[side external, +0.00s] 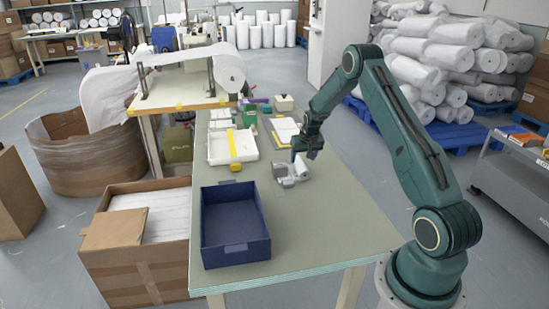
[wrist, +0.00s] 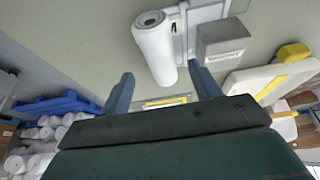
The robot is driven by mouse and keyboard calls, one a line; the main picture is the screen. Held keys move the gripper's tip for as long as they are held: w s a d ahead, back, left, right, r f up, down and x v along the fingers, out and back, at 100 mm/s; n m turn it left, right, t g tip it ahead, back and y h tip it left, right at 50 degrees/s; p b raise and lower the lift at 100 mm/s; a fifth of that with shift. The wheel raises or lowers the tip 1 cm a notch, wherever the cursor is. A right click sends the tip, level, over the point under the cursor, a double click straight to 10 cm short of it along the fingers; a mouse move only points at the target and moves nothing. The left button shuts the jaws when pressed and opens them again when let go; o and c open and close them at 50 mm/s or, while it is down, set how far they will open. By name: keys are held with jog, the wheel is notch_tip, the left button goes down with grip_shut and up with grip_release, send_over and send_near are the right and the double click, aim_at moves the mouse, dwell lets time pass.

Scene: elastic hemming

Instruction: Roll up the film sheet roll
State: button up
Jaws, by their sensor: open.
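A white film roll (wrist: 154,46) lies on the table in the wrist view, its open core end facing the top. A flat pale strip or holder (wrist: 187,30) and a grey block (wrist: 222,42) are beside it on the right. In the side view the roll and block form a small pale cluster (side external: 290,172) on the table; details are too small to tell. My gripper (wrist: 164,88) is open, with its two fingers apart and nothing held. The roll's near end appears between the fingertips. In the side view my gripper (side external: 304,155) is just above the cluster.
A dark blue bin (side external: 235,228) stands at the table's front left. A white tray (side external: 232,146) with a yellow strip is behind it. A clipboard with paper (side external: 285,130) lies behind the cluster. The table's front right (side external: 320,225) is clear.

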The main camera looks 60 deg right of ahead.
jog(key=v, duration=0.8)
jog(key=shift+r, duration=0.35)
jog(key=shift+c, duration=0.2)
jog(key=shift+s+d, duration=0.1)
jog(key=shift+s, duration=0.05)
jog(key=c, duration=0.7)
jog(key=shift+s+d+f, duration=0.1)
jog(key=shift+d, duration=0.2)
jog(key=c, duration=0.4)
jog(key=s+d+y, duration=0.1)
jog(key=d, duration=0.1)
jog(key=s+d+t+y, duration=0.1)
jog(key=s+d, duration=0.1)
jog(key=d, duration=0.1)
jog(key=s+d+t+y, duration=0.1)
jog(key=s+d, duration=0.1)
jog(key=shift+s+d+r+n, duration=0.2)
jog(key=shift+r+n, duration=0.1)
jog(key=shift+r, duration=0.1)
grip_shut()
jog(key=shift+s+d, duration=0.2)
jog(key=shift+s, duration=0.05)
